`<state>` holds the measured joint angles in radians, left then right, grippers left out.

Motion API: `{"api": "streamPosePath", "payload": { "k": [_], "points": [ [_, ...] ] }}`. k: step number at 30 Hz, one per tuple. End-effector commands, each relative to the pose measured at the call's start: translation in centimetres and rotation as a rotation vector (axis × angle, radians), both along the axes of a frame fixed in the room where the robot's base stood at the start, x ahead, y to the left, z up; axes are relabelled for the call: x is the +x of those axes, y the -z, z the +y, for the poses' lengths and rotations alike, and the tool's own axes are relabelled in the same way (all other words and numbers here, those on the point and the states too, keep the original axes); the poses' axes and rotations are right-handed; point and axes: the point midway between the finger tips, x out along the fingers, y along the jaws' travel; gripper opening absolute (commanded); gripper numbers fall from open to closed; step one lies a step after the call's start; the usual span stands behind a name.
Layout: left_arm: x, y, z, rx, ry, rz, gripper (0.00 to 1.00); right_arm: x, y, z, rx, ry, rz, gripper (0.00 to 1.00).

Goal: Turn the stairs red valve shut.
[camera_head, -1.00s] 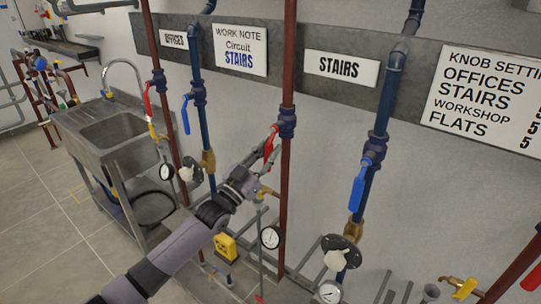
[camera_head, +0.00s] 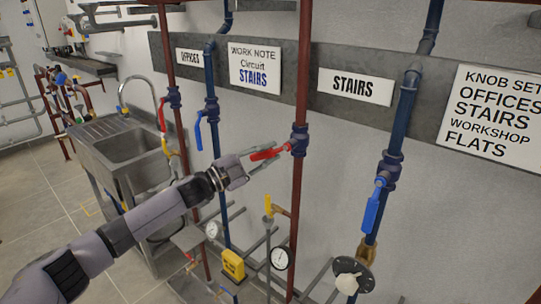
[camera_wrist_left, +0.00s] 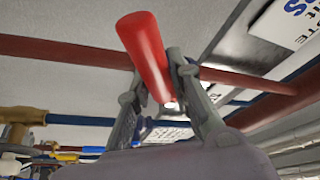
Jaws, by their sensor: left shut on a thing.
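The stairs red valve (camera_head: 299,140) sits on the dark red vertical pipe just left of the STAIRS sign (camera_head: 355,87). Its red lever (camera_head: 268,154) points left from the pipe, nearly level and dipping slightly. My left gripper (camera_head: 262,160) is shut on this lever, with a finger on each side. In the left wrist view the red lever (camera_wrist_left: 146,48) runs between the two fingers (camera_wrist_left: 157,82), and its rounded end sticks out past them. My right gripper is not in view.
A blue-handled valve (camera_head: 373,205) hangs on the blue pipe to the right. Another blue lever (camera_head: 198,130) is on the pipe to the left. A gauge (camera_head: 280,258) and a brass tap (camera_head: 270,206) are below. A sink (camera_head: 130,145) stands at left.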

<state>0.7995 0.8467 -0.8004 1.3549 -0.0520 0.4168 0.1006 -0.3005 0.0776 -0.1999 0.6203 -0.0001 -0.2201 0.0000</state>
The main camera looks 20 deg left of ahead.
Motion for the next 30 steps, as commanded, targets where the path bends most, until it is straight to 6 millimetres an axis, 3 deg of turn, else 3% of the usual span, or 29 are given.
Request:
{"api": "streamPosePath", "payload": {
  "k": [3,15,30],
  "points": [
    [0.2,-1.2,0.5,0.112,-0.005,-0.042,0.0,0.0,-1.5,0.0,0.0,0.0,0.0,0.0],
    [0.3,-2.8,0.9,0.399,-0.003,-0.146,0.0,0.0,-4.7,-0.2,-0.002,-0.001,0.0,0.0],
    [0.3,-3.2,0.8,0.524,-0.001,-0.191,0.0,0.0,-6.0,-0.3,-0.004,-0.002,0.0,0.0]
  ]
}}
